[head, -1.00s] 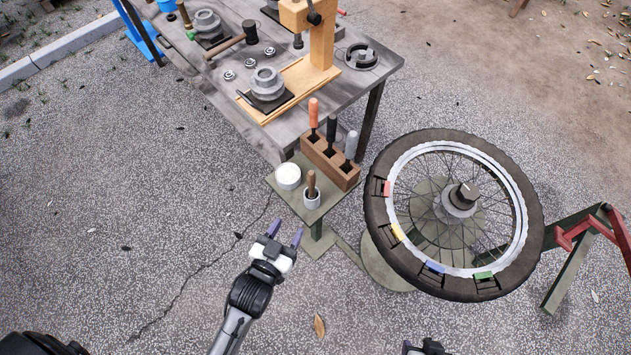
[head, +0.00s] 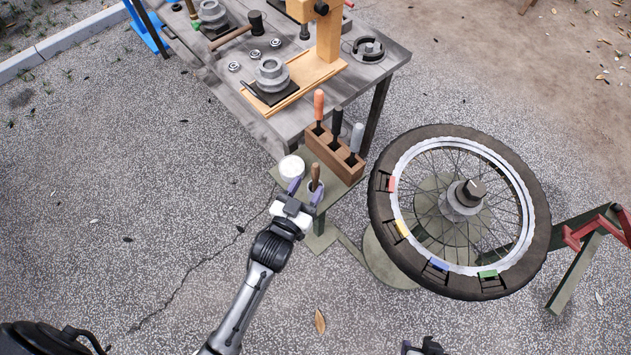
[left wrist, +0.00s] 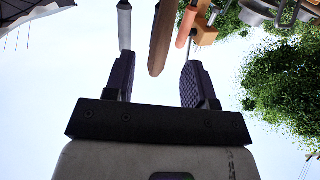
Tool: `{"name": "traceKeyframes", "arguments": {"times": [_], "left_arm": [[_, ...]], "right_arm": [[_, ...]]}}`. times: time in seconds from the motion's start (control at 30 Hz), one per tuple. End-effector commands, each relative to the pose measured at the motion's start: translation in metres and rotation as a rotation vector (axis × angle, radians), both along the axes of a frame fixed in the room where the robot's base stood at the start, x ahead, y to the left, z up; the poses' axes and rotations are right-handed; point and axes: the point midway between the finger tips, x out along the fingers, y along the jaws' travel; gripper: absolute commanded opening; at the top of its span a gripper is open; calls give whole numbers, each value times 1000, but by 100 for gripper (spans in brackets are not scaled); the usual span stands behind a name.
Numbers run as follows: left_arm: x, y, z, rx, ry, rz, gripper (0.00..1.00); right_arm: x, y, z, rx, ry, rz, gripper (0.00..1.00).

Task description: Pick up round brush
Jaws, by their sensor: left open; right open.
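The brush head is hidden. My right gripper (head: 425,347) is only partly in view at the bottom edge, open and away from the shelf.
A spoked wheel (head: 382,235) is to the right. The workbench (head: 225,72) lies beyond. Gravel at left is clear.

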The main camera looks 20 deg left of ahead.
Motion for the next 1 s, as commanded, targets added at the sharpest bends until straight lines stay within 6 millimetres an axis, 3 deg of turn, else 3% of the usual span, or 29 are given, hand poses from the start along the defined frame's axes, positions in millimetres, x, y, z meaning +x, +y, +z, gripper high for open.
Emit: {"name": "traceKeyframes", "arguments": {"times": [0.33,0.7,1.0], "left_arm": [[42,-2,-3,1,-2,0,50],[49,-3,-2,0,0,-1,50],[48,-3,-2,0,-1,-1,23]], "right_arm": [[0,1,-15,4,1,-3,56],[0,3,-15,11,1,-8,56],[0,3,-15,11,1,-8,56]]}}
